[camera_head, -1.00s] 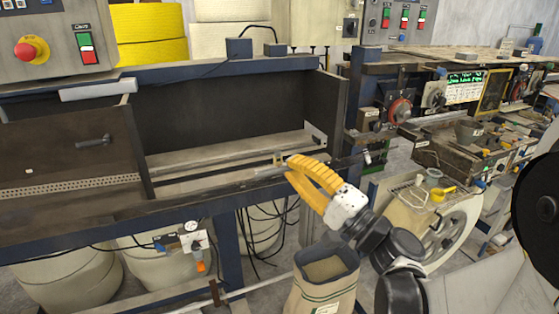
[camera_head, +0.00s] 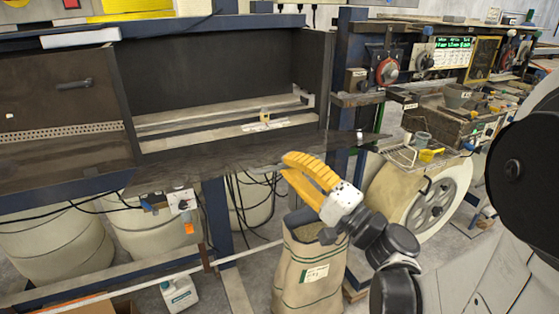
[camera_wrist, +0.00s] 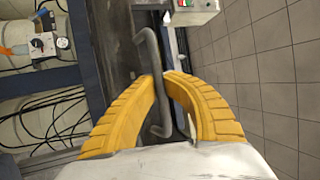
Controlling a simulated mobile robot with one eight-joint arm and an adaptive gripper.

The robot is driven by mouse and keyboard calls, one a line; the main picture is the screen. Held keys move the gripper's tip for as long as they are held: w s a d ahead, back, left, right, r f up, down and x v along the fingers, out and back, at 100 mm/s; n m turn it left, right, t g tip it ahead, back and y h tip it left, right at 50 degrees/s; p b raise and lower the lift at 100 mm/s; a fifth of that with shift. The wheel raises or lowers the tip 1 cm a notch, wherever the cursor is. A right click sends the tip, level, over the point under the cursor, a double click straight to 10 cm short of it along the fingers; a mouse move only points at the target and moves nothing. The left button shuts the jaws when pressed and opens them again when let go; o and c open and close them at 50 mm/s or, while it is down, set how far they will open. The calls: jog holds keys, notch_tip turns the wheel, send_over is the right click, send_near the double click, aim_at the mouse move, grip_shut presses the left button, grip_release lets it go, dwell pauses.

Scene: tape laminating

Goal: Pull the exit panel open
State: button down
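The exit panel appears to be the dark flap (camera_head: 225,158) along the front of the machine's open bay, in the head view. It leans outward, and its right end sticks out past the blue post. A bent grey bar handle (camera_wrist: 150,62) shows in the wrist view beside a dark surface. My gripper (camera_wrist: 164,77) has its two yellow fingers on either side of this handle, tips close together and shut on it. In the head view my gripper (camera_head: 284,166) is at the flap's front edge, where its fingers hide the handle.
A second dark panel with a handle (camera_head: 73,85) is at left. A paper sack (camera_head: 309,270) stands below my gripper. White barrels (camera_head: 62,230) and loose black cables are under the machine. A handwheel (camera_head: 436,203) is at right. A white jug (camera_head: 179,292) stands on the floor.

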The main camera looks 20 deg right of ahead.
jog(key=c, duration=1.8)
grip_release()
jog(key=shift+s, duration=0.1)
jog(key=v, duration=0.7)
jog(key=shift+s, duration=0.15)
